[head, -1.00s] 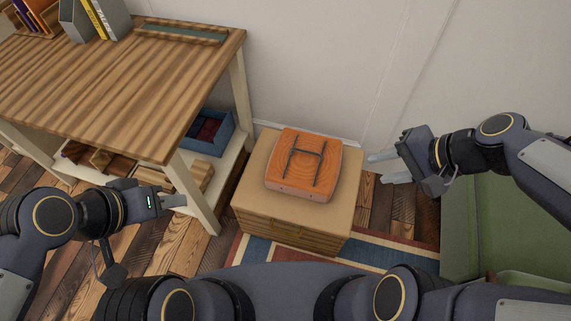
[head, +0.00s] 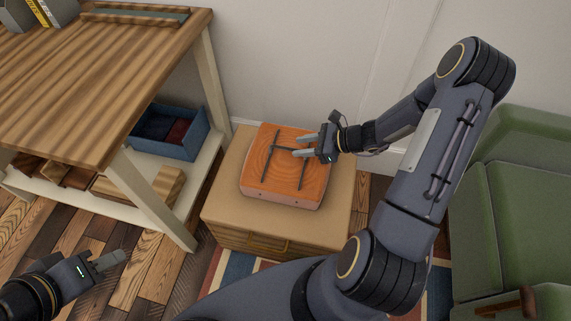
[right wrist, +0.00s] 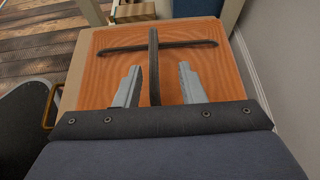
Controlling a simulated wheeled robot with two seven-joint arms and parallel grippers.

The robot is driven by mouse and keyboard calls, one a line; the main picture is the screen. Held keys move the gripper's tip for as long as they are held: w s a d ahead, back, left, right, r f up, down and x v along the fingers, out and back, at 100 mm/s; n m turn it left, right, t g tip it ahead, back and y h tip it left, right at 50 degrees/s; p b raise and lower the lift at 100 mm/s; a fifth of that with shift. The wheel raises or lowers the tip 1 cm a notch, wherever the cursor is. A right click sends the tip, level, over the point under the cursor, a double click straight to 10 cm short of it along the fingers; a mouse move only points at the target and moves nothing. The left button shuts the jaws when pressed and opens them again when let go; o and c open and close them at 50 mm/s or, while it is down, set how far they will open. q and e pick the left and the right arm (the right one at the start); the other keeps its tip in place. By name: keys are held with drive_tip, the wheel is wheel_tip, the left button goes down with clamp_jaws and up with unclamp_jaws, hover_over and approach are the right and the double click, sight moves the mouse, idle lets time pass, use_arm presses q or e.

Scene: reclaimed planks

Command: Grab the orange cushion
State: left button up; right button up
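The orange cushion (head: 308,184) lies flat on a small wooden cabinet. It has a ringed pattern and dark straps in an H shape on top. In the head view my right gripper (head: 302,147) is over the cushion's right far part, with its fingers apart. In the right wrist view the open fingers of my right gripper (right wrist: 157,88) stand on either side of a dark strap on the cushion (right wrist: 100,65). I cannot tell whether they touch it. My left gripper (head: 112,261) is at the lower left, away from the cushion, its fingers seen close together.
The wooden cabinet (head: 220,195) stands against the white wall. A wooden table (head: 110,75) with a lower shelf and a blue box (head: 185,140) is on the left. A green armchair (head: 510,200) is on the right. A striped rug (head: 222,268) lies in front.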

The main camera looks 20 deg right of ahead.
sight(288, 148)
drive_tip(key=x, duration=0.2)
drive_tip(key=b+x, duration=0.1)
drive_tip(key=x, duration=0.1)
drive_tip(key=shift+s+a+r, duration=0.15)
drive_tip(key=shift+s+a, duration=0.15)
drive_tip(key=shift+w+a, duration=0.3)
clamp_jaws()
